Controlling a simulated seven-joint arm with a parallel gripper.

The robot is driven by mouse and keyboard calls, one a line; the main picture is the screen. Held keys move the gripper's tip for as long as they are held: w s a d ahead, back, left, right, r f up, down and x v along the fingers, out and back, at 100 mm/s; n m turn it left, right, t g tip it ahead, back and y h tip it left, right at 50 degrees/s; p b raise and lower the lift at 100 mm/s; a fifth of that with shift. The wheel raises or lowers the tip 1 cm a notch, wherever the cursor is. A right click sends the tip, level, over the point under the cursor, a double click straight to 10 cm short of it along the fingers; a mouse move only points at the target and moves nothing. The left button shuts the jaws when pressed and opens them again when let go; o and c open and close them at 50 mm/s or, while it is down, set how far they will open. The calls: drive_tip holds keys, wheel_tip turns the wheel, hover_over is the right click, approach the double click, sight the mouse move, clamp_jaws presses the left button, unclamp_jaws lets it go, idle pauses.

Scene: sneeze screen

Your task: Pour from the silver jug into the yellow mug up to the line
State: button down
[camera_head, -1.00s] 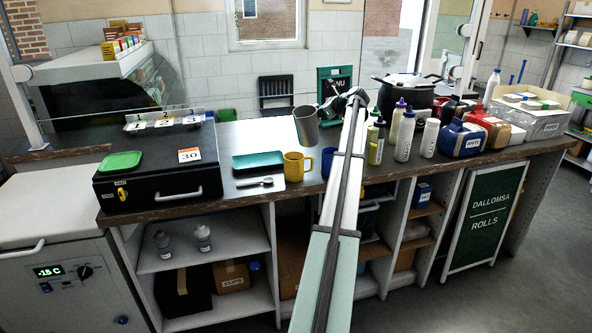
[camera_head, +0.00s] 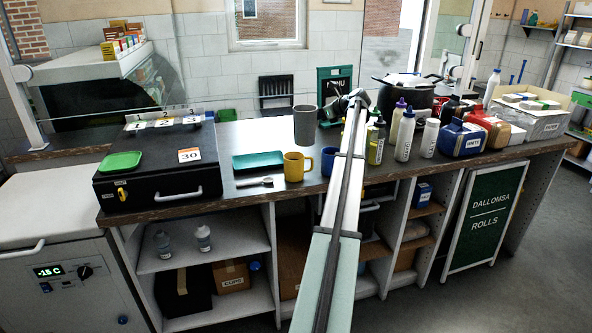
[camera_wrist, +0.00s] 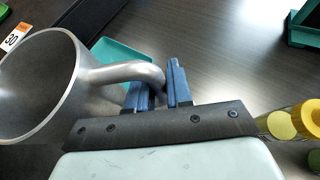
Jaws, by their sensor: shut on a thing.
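The silver jug (camera_head: 305,127) is upright above the counter, behind and slightly right of the yellow mug (camera_head: 295,167) in the head view. My gripper (camera_head: 335,110) is on the jug's right side, partly hidden by my arm. In the wrist view, the blue fingers (camera_wrist: 158,87) are shut on the jug's handle (camera_wrist: 128,72). The jug's body (camera_wrist: 40,88) fills the left side there, and I make out no liquid in its visible interior. The yellow mug stands upright on the counter, apart from the jug. Its fill level and line cannot be seen.
A blue mug (camera_head: 327,160) stands just right of the yellow mug, partly behind my arm. A teal tray (camera_head: 258,161) and a spoon (camera_head: 256,182) lie to the left, beside a black case (camera_head: 140,172). Several bottles and a black pot (camera_head: 402,98) crowd the right.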

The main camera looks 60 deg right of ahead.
drive_tip(key=shift+r, duration=0.1)
drive_tip(key=s+a+r, duration=0.1)
drive_tip(key=a+r, duration=0.1)
drive_tip(key=a, duration=0.1)
drive_tip(key=s+a+r, duration=0.1)
drive_tip(key=shift+s+a, duration=0.15)
drive_tip(key=shift+s, duration=0.15)
idle(0.7)
